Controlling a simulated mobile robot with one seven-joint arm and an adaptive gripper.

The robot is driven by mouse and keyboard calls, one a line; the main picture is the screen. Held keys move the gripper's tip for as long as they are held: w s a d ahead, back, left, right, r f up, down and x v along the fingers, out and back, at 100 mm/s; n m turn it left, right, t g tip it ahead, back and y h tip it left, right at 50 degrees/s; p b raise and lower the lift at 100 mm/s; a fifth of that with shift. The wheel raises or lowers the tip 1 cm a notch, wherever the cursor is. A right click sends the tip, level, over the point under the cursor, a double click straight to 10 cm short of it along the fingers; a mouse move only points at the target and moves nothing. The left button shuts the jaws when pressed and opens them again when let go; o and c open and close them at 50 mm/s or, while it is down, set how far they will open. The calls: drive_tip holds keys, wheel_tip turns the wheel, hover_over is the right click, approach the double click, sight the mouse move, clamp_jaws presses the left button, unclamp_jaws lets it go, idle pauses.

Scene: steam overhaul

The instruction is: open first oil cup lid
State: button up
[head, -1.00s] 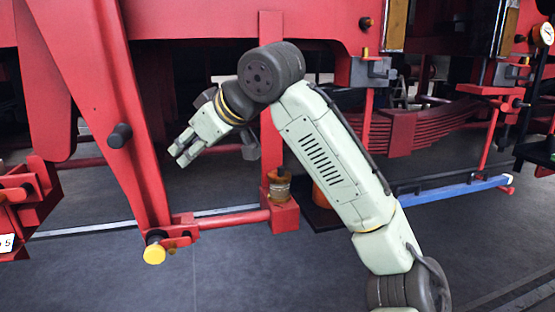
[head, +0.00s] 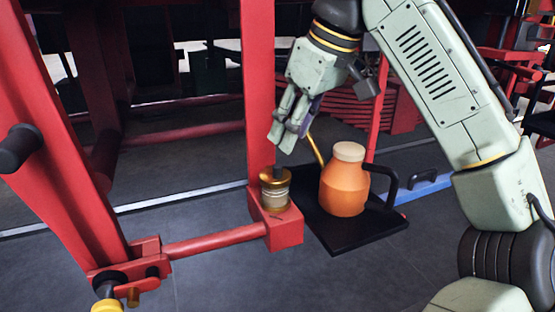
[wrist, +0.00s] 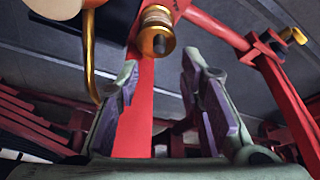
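The oil cup (head: 275,194) stands upright on a red block at the foot of the red post, with a glassy body and a brass lid (head: 276,176) on top. In the wrist view the brass lid (wrist: 155,41) shows beyond the fingertips, centred between them. My gripper (head: 285,136) is above the cup, pointing down, apart from the lid. In the wrist view my gripper (wrist: 160,78) is open, its two purple-padded fingers spread with nothing between them. In the head view the near finger partly hides the other.
An orange oil can (head: 343,188) with a brass spout and black handle stands on a black tray (head: 340,232) just right of the cup. A red rod (head: 215,243) runs left from the block. The floor in front is clear.

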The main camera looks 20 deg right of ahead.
sight(277, 166)
drive_tip(key=x, duration=0.8)
drive_tip(key=shift+w, duration=0.15)
clamp_jaws()
